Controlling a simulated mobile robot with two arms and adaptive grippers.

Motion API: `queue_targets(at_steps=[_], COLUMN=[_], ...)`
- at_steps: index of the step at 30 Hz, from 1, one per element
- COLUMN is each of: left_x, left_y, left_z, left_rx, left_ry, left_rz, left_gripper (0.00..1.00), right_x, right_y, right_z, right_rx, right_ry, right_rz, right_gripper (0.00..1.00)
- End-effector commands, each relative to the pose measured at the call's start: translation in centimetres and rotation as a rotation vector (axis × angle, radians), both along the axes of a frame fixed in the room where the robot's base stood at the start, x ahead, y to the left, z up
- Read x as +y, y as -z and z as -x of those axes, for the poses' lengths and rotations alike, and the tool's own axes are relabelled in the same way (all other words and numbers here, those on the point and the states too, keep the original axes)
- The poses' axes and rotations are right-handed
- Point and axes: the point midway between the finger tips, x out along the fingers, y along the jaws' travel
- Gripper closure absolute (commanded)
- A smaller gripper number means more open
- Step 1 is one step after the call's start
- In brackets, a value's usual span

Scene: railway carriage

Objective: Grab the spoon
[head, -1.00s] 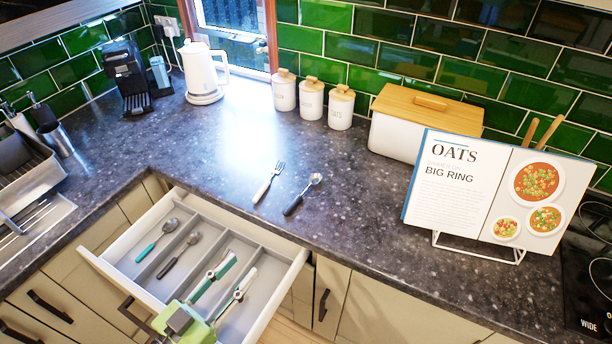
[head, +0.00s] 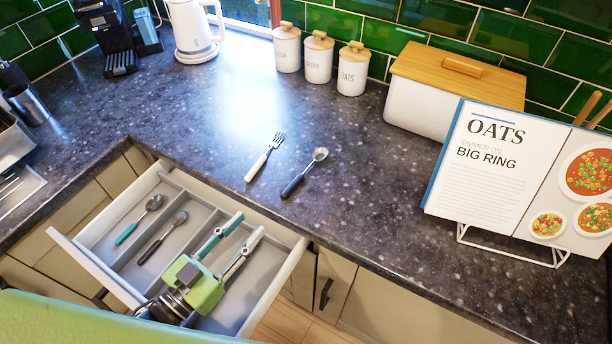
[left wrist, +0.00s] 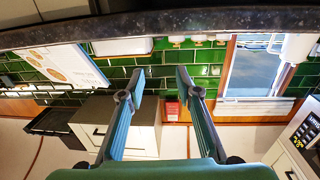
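A spoon (head: 306,170) with a dark handle lies on the dark counter, just right of a white-handled fork (head: 265,157). Two more spoons lie in the open drawer (head: 90,262): one teal-handled (head: 139,219) and one dark-handled (head: 163,237). My left gripper (head: 251,222) is open and empty; in the head view it appears over the drawer's right part, below and left of the counter spoon. Its height above the drawer is hard to tell. In the left wrist view its two fingers (left wrist: 160,75) are apart with nothing between them, and no spoon shows. My right gripper is not in view.
An open recipe book (head: 490,165) on a wire stand is at the right. A white bread box (head: 420,108) with a wooden lid, several white canisters (head: 318,60) and a kettle (head: 195,35) line the back. The counter around the spoon and fork is clear.

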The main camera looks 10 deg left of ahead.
Motion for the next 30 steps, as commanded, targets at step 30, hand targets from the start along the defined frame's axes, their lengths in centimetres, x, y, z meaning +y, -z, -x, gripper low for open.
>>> queue_targets(at_steps=[30], left_x=[-4.1], left_y=[2.2], left_z=[-8.0], left_rx=[-0.002], left_ry=[0.000], left_rz=[0.000], left_gripper=[0.69], right_x=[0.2], right_y=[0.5], right_z=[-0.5], right_rx=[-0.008], right_ry=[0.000], right_rz=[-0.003], right_gripper=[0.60])
